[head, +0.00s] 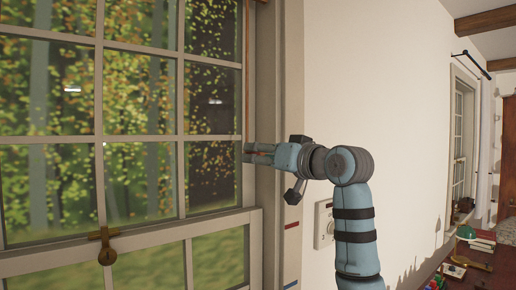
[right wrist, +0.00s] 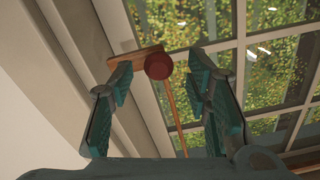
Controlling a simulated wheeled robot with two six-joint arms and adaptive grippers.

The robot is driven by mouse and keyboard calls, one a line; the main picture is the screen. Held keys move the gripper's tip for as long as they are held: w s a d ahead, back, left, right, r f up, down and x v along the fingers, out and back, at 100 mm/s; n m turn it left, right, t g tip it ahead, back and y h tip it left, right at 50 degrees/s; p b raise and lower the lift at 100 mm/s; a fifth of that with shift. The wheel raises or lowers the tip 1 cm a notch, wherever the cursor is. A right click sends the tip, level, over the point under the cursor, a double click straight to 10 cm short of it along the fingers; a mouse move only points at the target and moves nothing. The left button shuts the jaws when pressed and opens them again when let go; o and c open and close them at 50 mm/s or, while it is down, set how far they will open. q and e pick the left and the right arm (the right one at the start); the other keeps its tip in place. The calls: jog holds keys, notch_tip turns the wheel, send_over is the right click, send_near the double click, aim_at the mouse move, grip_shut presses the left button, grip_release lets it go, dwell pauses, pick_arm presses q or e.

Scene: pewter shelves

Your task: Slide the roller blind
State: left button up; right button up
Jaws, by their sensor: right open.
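The tall window (head: 140,138) fills the left of the head view; no blind cloth can be made out for certain. A thin orange-brown cord (head: 247,70) hangs along its right side. In the right wrist view a dark red round knob (right wrist: 158,66) sits by a short wooden bar (right wrist: 131,57), with the cord (right wrist: 174,112) running from it. My right gripper (head: 248,153) points left at the window's right frame, near the cord. Its fingers (right wrist: 166,88) are open, with knob and cord showing between them; I cannot tell the depth. My left gripper is out of view.
The window frame (head: 272,110) stands close beside my right gripper, and a brass latch (head: 106,246) sits on the lower sash. A white wall (head: 375,70) lies to the right. A switch plate (head: 324,224) is partly behind my arm. A red-brown table (head: 470,270) holds small items.

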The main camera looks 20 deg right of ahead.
jog(key=shift+x, duration=0.75)
jog(key=shift+d, duration=0.1)
grip_shut()
notch_tip(320, 180, down, 20)
jog(key=b, duration=1.1)
